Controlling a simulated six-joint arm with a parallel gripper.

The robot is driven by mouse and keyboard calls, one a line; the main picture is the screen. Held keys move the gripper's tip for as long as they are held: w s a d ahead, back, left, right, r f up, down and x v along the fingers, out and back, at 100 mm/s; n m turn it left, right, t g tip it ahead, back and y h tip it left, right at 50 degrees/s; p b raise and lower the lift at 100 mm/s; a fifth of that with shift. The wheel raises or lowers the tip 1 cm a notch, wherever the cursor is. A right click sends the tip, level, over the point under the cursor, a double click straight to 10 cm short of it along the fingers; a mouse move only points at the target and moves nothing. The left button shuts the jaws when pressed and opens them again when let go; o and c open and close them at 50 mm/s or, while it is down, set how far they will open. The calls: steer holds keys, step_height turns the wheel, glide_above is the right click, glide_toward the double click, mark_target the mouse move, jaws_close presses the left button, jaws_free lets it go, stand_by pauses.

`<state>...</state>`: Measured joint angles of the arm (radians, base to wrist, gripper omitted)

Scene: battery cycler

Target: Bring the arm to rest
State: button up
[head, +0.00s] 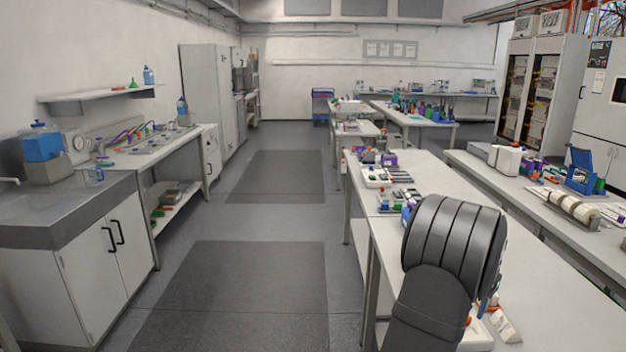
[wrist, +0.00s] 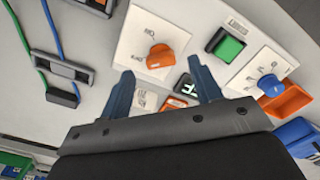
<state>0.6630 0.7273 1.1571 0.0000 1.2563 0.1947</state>
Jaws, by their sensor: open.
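My gripper (wrist: 160,66) shows in the wrist view with its two dark blue fingers spread apart and nothing between them. It hangs over a white panel with an orange rotary knob (wrist: 160,57), which appears between and just beyond the fingertips. I cannot tell the exact gap between the fingers and the panel. In the head view my dark grey arm (head: 450,250) stands over the near end of the right-hand bench, and its gripper is hidden behind the arm.
In the wrist view a green button (wrist: 228,47), a blue knob (wrist: 270,85) and an orange tray (wrist: 288,100) lie right of the fingers. Blue and green cables run to clips (wrist: 62,68) at left. The bench (head: 570,310) is clear at front right; the aisle floor (head: 240,280) is free.

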step_height(320, 180, up, 14)
step_height(320, 180, down, 18)
steer(key=shift+r, duration=0.15)
steer(key=m, duration=0.5)
steer(key=shift+w+a+r+m, duration=0.1)
steer(key=shift+r+m, duration=0.05)
steer(key=shift+m, duration=0.15)
step_height(320, 180, up, 15)
steer(key=shift+o, duration=0.4)
